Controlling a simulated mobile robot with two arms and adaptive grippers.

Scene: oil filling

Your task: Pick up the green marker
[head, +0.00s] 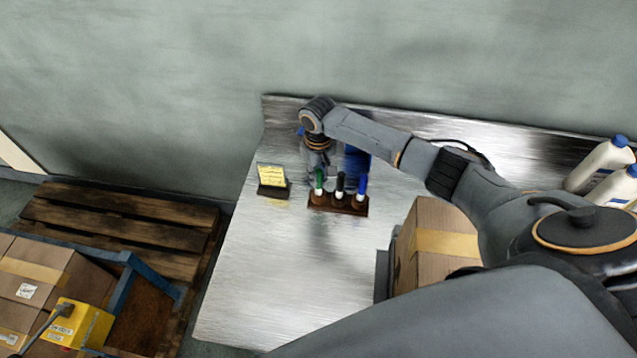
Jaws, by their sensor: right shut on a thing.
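A brown marker holder (338,205) stands on the metal table. The green marker (319,181) is upright at its left end, with its lower part at the holder. A black marker (340,183) and a blue marker (362,187) stand upright to its right. My right gripper (318,168) points down from above and is shut on the green marker's top; its fingertips are small and partly hidden by the wrist. I cannot tell whether the marker is lifted at all. My left gripper is not in view.
A yellow note pad on a black stand (273,180) is left of the holder. A blue object (355,162) stands behind the markers. A cardboard box (437,238) and white bottles (602,163) are to the right. The table's left front (260,290) is clear.

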